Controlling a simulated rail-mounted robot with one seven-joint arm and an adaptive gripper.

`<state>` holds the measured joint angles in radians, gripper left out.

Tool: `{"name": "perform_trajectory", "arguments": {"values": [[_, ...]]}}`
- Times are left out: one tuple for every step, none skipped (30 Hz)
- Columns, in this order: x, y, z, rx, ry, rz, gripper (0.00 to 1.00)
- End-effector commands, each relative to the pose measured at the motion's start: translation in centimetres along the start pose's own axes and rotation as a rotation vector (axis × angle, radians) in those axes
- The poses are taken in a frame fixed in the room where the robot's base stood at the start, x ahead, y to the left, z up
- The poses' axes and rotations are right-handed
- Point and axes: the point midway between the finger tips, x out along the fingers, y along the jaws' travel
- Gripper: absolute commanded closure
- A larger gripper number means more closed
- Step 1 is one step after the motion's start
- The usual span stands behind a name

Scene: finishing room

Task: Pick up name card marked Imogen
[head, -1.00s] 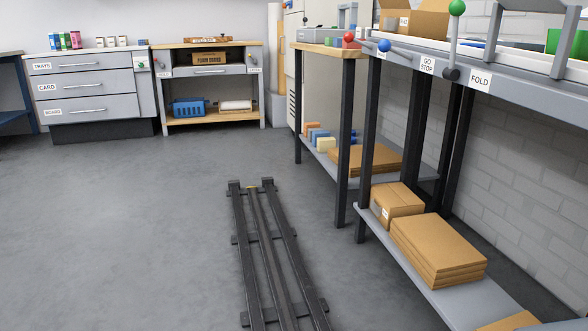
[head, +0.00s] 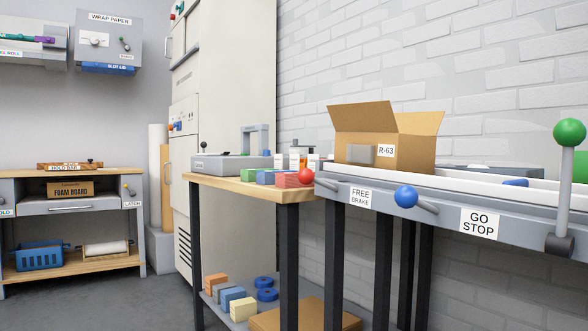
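I cannot make out a name card marked Imogen in the head view. Small white cards or labels are too small to read as names, apart from signs on the furniture. My gripper is not in view.
An open cardboard box (head: 400,152) marked R-63 stands on the grey bench (head: 440,215) with red, blue and green knobs. A wooden-topped table (head: 237,187) carries coloured blocks and a grey device (head: 232,165). A foam board bench (head: 70,208) stands left. Grey floor (head: 110,308) shows lower left.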

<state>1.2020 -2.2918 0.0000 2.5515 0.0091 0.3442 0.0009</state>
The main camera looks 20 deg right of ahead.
Motion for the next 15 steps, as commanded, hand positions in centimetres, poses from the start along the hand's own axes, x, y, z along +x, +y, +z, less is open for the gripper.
{"name": "perform_trajectory", "arguments": {"values": [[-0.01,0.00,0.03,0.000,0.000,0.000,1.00],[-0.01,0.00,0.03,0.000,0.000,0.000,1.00],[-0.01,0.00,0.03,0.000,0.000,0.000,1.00],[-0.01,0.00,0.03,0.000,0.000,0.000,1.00],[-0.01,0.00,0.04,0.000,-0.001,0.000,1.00],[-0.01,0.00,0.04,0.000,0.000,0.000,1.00],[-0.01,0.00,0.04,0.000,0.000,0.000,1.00],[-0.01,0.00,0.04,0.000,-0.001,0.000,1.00],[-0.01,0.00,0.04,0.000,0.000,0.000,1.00],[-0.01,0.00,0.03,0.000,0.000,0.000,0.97],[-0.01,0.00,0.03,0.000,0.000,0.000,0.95],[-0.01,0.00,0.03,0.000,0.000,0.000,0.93],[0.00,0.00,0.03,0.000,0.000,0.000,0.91],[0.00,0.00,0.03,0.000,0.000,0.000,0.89],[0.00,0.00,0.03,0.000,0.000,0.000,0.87]]}}
